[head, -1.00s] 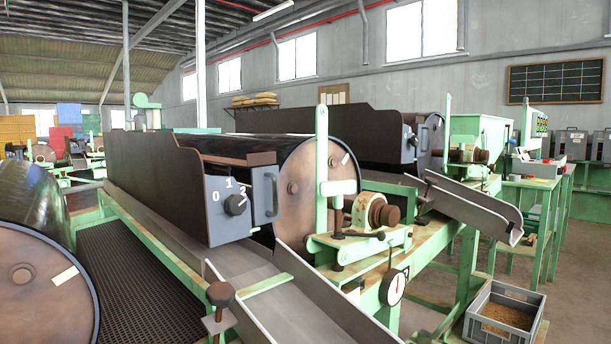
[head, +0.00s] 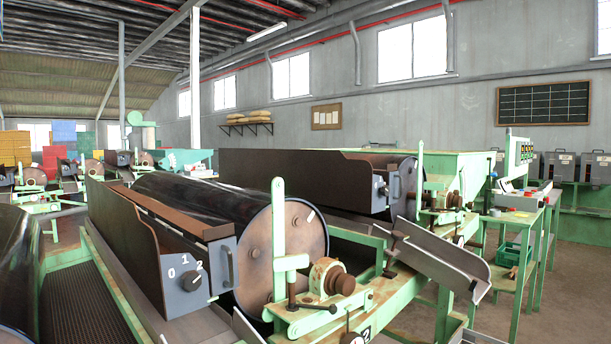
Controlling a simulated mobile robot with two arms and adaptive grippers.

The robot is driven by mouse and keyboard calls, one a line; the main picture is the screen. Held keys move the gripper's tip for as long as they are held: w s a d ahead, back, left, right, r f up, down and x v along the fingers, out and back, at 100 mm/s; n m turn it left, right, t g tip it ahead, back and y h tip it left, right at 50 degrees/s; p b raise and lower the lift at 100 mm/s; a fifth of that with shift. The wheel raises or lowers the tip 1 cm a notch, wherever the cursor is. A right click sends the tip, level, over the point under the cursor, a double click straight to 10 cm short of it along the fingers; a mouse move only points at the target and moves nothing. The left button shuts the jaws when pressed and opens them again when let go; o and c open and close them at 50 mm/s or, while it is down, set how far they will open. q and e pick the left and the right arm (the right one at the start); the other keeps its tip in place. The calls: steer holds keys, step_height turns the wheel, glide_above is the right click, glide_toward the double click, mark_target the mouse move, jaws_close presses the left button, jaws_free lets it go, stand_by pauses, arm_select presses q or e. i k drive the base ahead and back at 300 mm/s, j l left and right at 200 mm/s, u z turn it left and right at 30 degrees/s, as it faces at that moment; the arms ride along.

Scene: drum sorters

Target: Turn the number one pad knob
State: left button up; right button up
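A dark round knob (head: 192,281) sits on the grey end plate (head: 219,262) of the nearest drum machine, with 0, 1 and 2 marked around it. Its pointer is toward the upper right, near the 2. A small tag (head: 364,335) low on this machine's frame seems to read 2. A second machine behind has a similar dark knob (head: 383,189) on its end plate, too small to read. Part of another drum (head: 18,260) shows at the left edge; no knob is visible on it. Neither of my grippers is in view.
A green hand lever (head: 278,235) and a rusty bearing block (head: 330,281) stand out by the near drum. A metal chute (head: 440,262) slopes out from the second machine. A green bench (head: 520,210) stands at the right. Open floor (head: 560,300) lies at lower right.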

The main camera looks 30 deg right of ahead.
mark_target(384, 190)
steer(key=l, duration=1.5)
